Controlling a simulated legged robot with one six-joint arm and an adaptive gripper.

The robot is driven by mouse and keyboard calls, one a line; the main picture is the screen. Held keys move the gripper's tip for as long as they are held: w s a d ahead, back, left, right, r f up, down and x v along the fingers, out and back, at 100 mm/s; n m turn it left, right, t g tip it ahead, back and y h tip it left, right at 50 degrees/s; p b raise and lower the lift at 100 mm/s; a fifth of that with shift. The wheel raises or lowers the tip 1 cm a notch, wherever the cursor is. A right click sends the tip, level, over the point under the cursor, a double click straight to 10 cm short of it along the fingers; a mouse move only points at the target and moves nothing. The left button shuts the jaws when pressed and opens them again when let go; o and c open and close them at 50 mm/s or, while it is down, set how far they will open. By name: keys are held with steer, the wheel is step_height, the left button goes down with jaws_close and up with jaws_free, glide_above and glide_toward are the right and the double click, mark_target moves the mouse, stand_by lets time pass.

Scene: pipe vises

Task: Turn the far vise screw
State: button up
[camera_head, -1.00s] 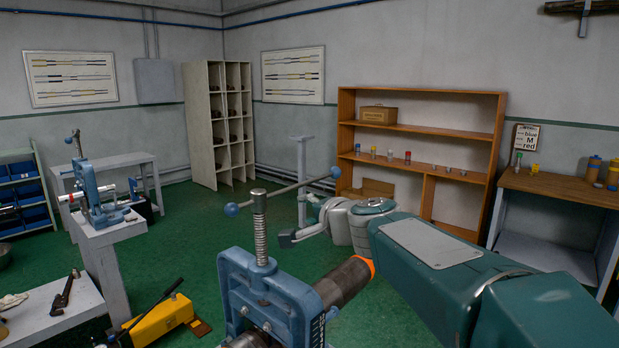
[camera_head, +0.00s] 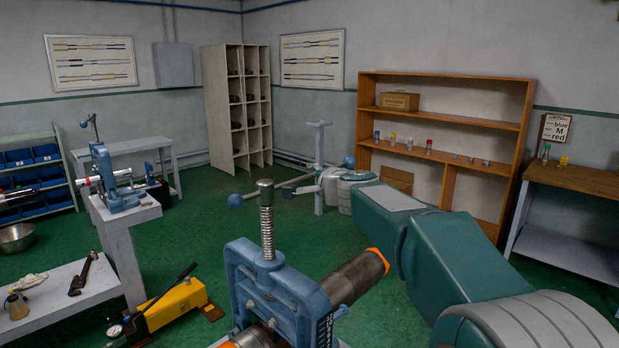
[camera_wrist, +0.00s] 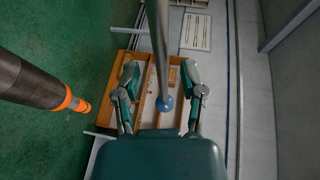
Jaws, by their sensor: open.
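The near blue vise (camera_head: 275,290) stands at bottom centre with an upright threaded screw (camera_head: 267,225). A slanting bar handle with blue ball ends (camera_head: 235,201) crosses the screw's top. The far blue vise (camera_head: 118,185) stands on a grey stand at left, with its own screw and bar (camera_head: 92,127). My gripper (camera_head: 300,187) is by the right end of the near vise's bar. In the wrist view my gripper (camera_wrist: 161,78) is open, and the bar (camera_wrist: 158,40) runs between its fingers, its ball (camera_wrist: 166,103) near the palm. Contact cannot be told.
A dark pipe with an orange end (camera_head: 358,276) sticks out of the near vise, beside my arm. A yellow pump (camera_head: 175,305) sits on the floor at left, near a low grey bench (camera_head: 50,305). Wooden shelves (camera_head: 440,125) stand behind. Green floor is open between the vises.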

steer(key=shift+x, duration=0.85)
steer(key=shift+w+a, duration=0.15)
steer(key=shift+a, duration=0.3)
steer(key=shift+d, duration=0.15)
jaws_close()
steer(key=shift+d+f, duration=0.1)
